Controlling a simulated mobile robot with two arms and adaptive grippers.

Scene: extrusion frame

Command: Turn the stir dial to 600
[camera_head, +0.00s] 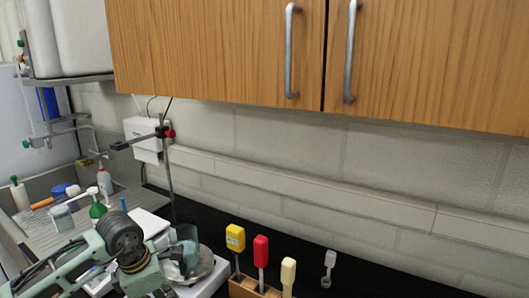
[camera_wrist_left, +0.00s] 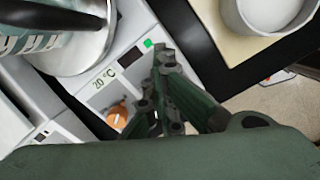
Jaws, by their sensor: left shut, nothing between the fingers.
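A white hotplate stirrer (camera_wrist_left: 72,82) with a round silver top shows in the left wrist view, its front panel marked "20 °C". An orange dial (camera_wrist_left: 117,115) sits on that panel, partly beside my gripper; I cannot read its setting or tell whether it is the stir dial. Any other dial is hidden behind my fingers. My left gripper (camera_wrist_left: 164,62) is shut and empty, its fingers over the panel beside the dark display and green light. In the head view, my left gripper (camera_head: 184,258) is above the stirrer (camera_head: 212,280). My right gripper is not in view.
A wooden rack (camera_head: 243,288) with yellow, red and cream-handled tools stands right of the stirrer. A metal stand (camera_head: 168,180) rises behind. In the wrist view, a white round vessel (camera_wrist_left: 272,14) stands on a beige board at upper right. A sink with bottles lies left.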

